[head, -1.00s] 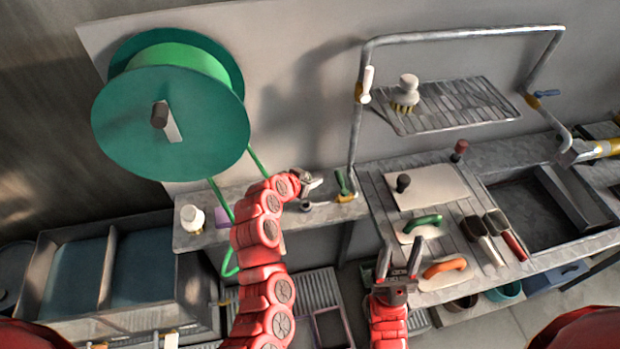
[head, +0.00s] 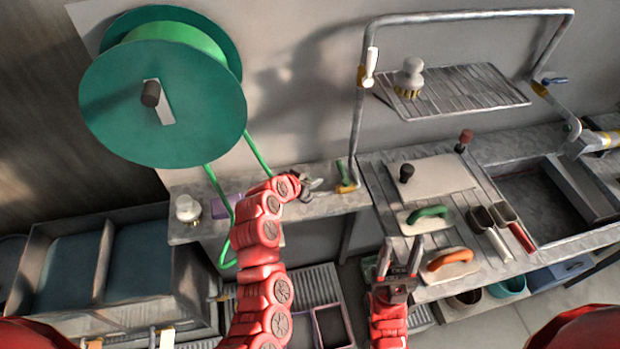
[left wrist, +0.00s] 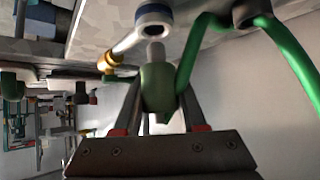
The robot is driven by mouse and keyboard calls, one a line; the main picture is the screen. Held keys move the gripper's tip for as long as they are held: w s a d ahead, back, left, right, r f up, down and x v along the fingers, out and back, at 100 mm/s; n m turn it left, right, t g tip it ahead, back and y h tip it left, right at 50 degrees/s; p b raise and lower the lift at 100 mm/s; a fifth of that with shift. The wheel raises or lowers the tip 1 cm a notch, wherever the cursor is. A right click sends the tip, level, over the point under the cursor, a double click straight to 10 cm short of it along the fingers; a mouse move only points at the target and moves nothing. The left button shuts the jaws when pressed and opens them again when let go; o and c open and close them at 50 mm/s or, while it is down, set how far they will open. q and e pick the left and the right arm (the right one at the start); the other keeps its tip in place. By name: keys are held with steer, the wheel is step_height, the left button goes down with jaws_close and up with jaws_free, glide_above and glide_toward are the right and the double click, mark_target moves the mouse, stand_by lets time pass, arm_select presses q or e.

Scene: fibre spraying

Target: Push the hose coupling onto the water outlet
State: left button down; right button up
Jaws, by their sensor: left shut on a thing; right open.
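My left gripper (head: 310,184) is shut on the hose coupling (left wrist: 158,84), a green body with a grey tip, over the narrow ledge. The green hose (left wrist: 188,62) loops beside it. In the left wrist view the water outlet (left wrist: 153,15), a pale, blue-ringed opening on a metal pipe with a yellow fitting (left wrist: 107,62), appears just beyond the tip. The tip points towards its ring; I cannot tell whether they touch. In the head view my gripper hides the coupling. My right gripper (head: 400,246) is open and empty in front of the workbench.
A green hose reel (head: 165,95) hangs at the upper left. The ledge (head: 330,203) holds a white bottle-like object (head: 188,208) at its left. A pipe frame (head: 357,130) rises at its right. Trowels, including an orange-handled one (head: 450,260), lie on the workbench. A basin (head: 65,265) stands at the left.

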arm_select(q)
steer(key=shift+b, duration=0.9)
stand_by(1.2)
steer(key=shift+f, duration=0.1)
steer(key=shift+f+b, duration=0.35)
steer(key=shift+b, duration=0.1)
steer(key=shift+f+b, duration=1.15)
steer(key=shift+f, duration=0.1)
steer(key=shift+c, duration=2)
jaws_free()
steer(key=shift+r, duration=0.1)
